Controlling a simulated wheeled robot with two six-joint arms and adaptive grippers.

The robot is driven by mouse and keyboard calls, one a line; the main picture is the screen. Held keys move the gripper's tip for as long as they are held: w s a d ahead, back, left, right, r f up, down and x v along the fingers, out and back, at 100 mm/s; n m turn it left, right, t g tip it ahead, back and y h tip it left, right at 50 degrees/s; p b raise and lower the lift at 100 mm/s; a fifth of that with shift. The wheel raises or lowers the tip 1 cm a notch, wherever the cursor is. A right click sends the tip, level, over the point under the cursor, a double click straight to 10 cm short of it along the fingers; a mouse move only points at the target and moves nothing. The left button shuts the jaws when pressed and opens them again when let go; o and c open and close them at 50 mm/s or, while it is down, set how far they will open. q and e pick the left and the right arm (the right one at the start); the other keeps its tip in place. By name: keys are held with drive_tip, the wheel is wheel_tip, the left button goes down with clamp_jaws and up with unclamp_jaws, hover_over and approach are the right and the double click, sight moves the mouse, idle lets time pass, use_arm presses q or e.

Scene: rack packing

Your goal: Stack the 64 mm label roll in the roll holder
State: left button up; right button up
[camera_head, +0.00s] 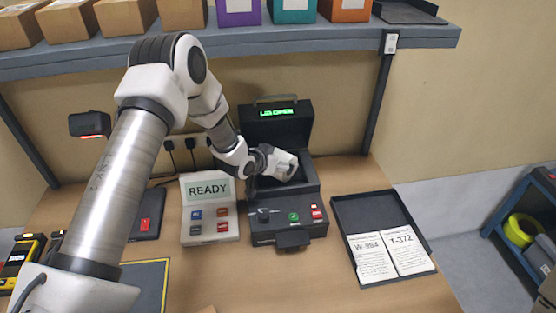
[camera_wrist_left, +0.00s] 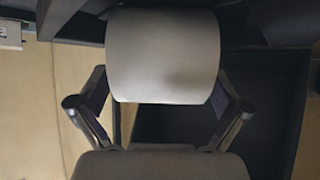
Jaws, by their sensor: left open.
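A pale roll (camera_head: 284,165) sits inside the open black label printer (camera_head: 290,205), at its roll bay. The roll also fills the middle of the left wrist view (camera_wrist_left: 164,58) as a light cylinder lying crosswise. My left gripper (camera_head: 268,162) reaches into the printer at the roll. It is open, with a finger on either side of the roll's lower edge in the wrist view (camera_wrist_left: 160,105). I cannot tell whether the fingers touch it. The printer's raised lid (camera_head: 285,130) shows green text that reads like "LID OPEN". The holder's details are hidden, and the roll's size cannot be read.
A white READY panel (camera_head: 209,210) stands left of the printer. A black tray (camera_head: 375,215) with two papers, W-984 and T-372, lies right. A shelf (camera_head: 240,43) with boxes hangs above. Free table (camera_head: 320,285) lies in front. A blue rack (camera_head: 515,230) stands at far right.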

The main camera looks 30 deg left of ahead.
use_arm(q)
drive_tip(key=shift+r+p, duration=0.35)
drive_tip(key=shift+r, duration=0.1)
drive_tip(key=shift+s+a+r, duration=0.1)
drive_tip(key=shift+s, duration=0.1)
drive_tip(key=b+v, duration=0.2)
drive_tip(key=v, duration=0.9)
drive_tip(key=shift+s, duration=0.2)
drive_tip(key=shift+r, duration=0.1)
